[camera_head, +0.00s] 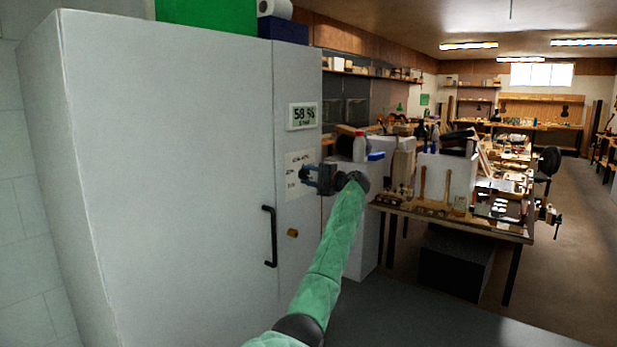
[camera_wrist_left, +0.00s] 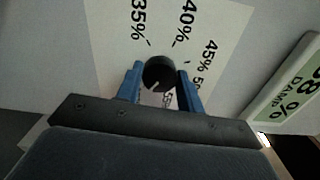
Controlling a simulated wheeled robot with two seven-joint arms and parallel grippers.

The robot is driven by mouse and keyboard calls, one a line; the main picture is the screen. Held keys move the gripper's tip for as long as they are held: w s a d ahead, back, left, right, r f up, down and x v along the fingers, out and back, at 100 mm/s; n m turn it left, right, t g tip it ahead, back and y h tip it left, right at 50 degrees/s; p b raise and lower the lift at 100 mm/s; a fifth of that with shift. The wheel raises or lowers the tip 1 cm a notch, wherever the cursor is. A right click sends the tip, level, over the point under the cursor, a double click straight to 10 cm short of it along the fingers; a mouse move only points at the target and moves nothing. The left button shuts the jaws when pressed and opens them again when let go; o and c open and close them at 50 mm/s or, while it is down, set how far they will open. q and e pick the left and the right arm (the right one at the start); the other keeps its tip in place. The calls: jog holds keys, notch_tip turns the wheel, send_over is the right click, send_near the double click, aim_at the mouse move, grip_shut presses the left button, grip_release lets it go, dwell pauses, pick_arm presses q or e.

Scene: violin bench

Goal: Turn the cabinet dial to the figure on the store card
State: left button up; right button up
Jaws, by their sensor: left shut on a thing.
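The cabinet dial (camera_wrist_left: 159,72) is a round black knob with a short white mark at its lower edge in the left wrist view. It sits on a white scale sheet (camera_wrist_left: 110,25) with 35%, 40% and 45% readable; lower figures are partly hidden. My left gripper (camera_wrist_left: 159,85) is shut on the dial, a blue finger on each side. In the head view, my left gripper (camera_head: 312,178) is at the scale sheet (camera_head: 292,190) on the grey cabinet (camera_head: 170,170) and hides the dial. I cannot make out a separate store card. My right gripper is not in view.
A display (camera_head: 303,116) above the dial reads 58 %. A black door handle (camera_head: 270,236) and a brass knob (camera_head: 293,233) stand out below. A cluttered workbench (camera_head: 450,222) is to the right, with open floor (camera_head: 560,290) beyond it.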

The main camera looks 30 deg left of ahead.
pick_arm(q)
jog(key=o, duration=1)
jog(key=shift+w, duration=0.1)
jog(key=shift+d+f, duration=0.1)
jog(key=shift+d, duration=0.35)
jog(key=shift+d+b, duration=0.6)
jog(key=shift+d, duration=0.4)
jog(key=shift+s+d+b, duration=0.15)
jog(key=shift+d+b, duration=0.2)
jog(key=shift+d, duration=0.9)
jog(key=shift+s+d+b, duration=0.15)
jog(key=shift+d+b, duration=0.15)
jog(key=shift+d, duration=0.9)
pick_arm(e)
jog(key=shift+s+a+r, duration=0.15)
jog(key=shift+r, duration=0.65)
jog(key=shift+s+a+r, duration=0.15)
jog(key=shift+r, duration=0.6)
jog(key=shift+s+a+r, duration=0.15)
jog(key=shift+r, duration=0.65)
